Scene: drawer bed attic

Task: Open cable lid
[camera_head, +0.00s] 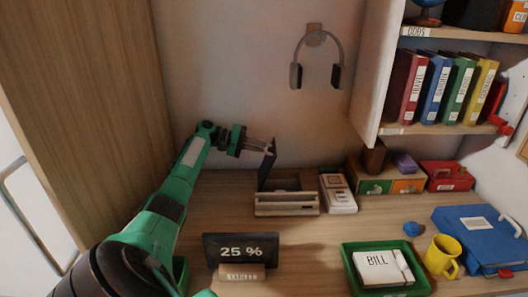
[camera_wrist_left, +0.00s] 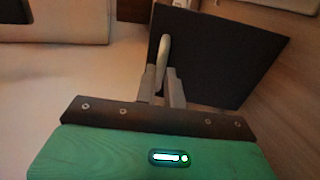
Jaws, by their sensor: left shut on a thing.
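The wooden cable box (camera_head: 287,210) stands on the desk against the back wall. Its dark lid (camera_head: 266,168) stands raised, close to upright, at the box's left side, so the inside shows partly from above. My left gripper (camera_head: 262,147) reaches in from the left at the lid's upper edge. In the left wrist view the dark lid (camera_wrist_left: 225,60) fills the upper right. A pale curved handle (camera_wrist_left: 162,55) on it sits between the fingers of my left gripper (camera_wrist_left: 162,85), which is shut on it. My right gripper is not in view.
A 25 % sign (camera_head: 240,251) stands in front. A green tray (camera_head: 352,275) with a bill, a yellow mug (camera_head: 440,258) and a blue case (camera_head: 478,236) are to the right. Headphones (camera_head: 318,62) hang on the wall.

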